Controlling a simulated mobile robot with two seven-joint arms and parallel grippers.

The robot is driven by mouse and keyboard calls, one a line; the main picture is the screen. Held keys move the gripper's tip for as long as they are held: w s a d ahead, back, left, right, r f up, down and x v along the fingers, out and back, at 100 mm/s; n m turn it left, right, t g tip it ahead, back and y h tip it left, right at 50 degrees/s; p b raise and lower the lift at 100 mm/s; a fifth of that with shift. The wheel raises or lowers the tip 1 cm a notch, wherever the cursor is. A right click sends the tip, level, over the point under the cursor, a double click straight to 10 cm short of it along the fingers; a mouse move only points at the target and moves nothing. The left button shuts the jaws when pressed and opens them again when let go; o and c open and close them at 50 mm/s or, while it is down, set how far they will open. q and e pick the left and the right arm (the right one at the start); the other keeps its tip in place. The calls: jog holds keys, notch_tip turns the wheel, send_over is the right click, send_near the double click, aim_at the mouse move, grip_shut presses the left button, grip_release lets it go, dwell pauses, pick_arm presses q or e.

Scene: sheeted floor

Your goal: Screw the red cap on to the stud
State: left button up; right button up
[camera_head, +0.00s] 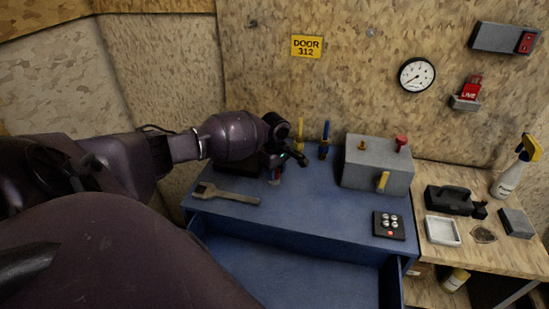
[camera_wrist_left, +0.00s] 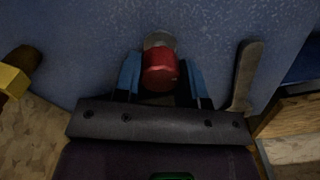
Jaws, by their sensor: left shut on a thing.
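The red cap (camera_wrist_left: 160,72) sits between the two blue fingers of my left gripper (camera_wrist_left: 161,80) in the left wrist view. The gripper is shut on it. A grey round metal piece (camera_wrist_left: 158,40) shows right beside the cap, at its far end; it may be the stud. I cannot tell whether the cap is threaded on it. In the head view my left gripper (camera_head: 284,164) is low over the blue bench top, and a small bit of red shows under it. The arm and gripper hide most of that spot. My right gripper is not in view.
A wrench-like tool (camera_head: 226,194) lies on the blue bench (camera_head: 310,210). A yellow-handled tool (camera_head: 300,131) and a blue-handled one (camera_head: 325,138) stand behind. A grey box (camera_head: 377,172) with knobs and a black button pad (camera_head: 388,225) are to the right. An open drawer (camera_head: 300,270) is in front.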

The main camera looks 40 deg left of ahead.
pick_arm(q)
jog(key=shift+f, duration=0.8)
jog(key=o, duration=0.4)
jog(key=c, duration=0.4)
jog(key=m, duration=0.4)
jog(key=shift+m, duration=0.3)
jog(key=m, duration=0.4)
jog(key=shift+r, duration=0.1)
jog(key=m, duration=0.5)
jog(key=shift+w+m, duration=0.1)
jog(key=shift+m, duration=0.3)
jog(key=m, duration=0.5)
